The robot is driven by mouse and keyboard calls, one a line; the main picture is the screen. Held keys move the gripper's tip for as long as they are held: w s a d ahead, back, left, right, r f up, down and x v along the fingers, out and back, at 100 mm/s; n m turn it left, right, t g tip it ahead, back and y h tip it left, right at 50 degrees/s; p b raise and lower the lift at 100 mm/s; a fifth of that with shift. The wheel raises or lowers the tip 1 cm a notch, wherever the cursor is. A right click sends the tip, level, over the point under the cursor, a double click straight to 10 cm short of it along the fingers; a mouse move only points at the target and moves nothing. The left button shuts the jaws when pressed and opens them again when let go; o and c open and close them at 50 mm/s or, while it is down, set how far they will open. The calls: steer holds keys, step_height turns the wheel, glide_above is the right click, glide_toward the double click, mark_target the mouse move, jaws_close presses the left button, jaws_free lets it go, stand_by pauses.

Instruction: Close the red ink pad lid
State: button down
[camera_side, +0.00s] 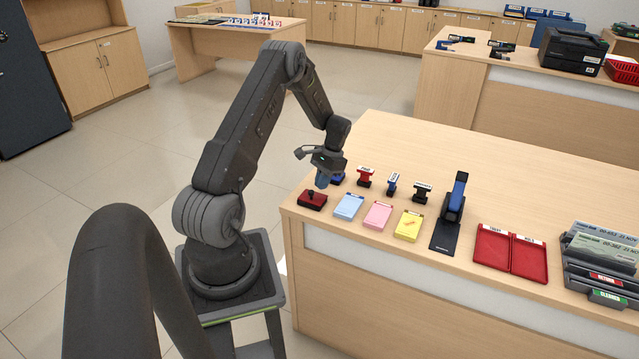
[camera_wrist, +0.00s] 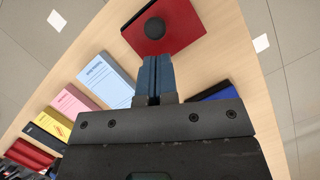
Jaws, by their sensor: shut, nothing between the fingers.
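The red ink pad (camera_side: 312,201) is a small red box with a round dark knob on top, near the left front corner of the counter. Its red top looks flat, with no raised lid visible. In the wrist view the red pad (camera_wrist: 182,28) is at the top, just beyond my fingertips. My gripper (camera_side: 321,184) points down beside the pad, slightly right of and behind its knob. Its blue fingers (camera_wrist: 157,60) are together and empty. I cannot tell whether they touch the pad.
A blue pad (camera_side: 338,179) stands behind my fingers, partly hidden. Blue, pink and yellow pads (camera_side: 377,216) lie to the right, with several stamps (camera_side: 365,176) behind. A stapler-like tool (camera_side: 452,205) and a red two-part tray (camera_side: 511,274) are farther right. The counter's back is clear.

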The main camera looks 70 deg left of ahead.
mark_target(313, 193)
steer(key=shift+s+d, duration=0.15)
steer(key=shift+s, duration=0.3)
steer(key=shift+s+d+f, duration=0.1)
steer(key=shift+s+d, duration=0.55)
steer(key=shift+s, duration=0.25)
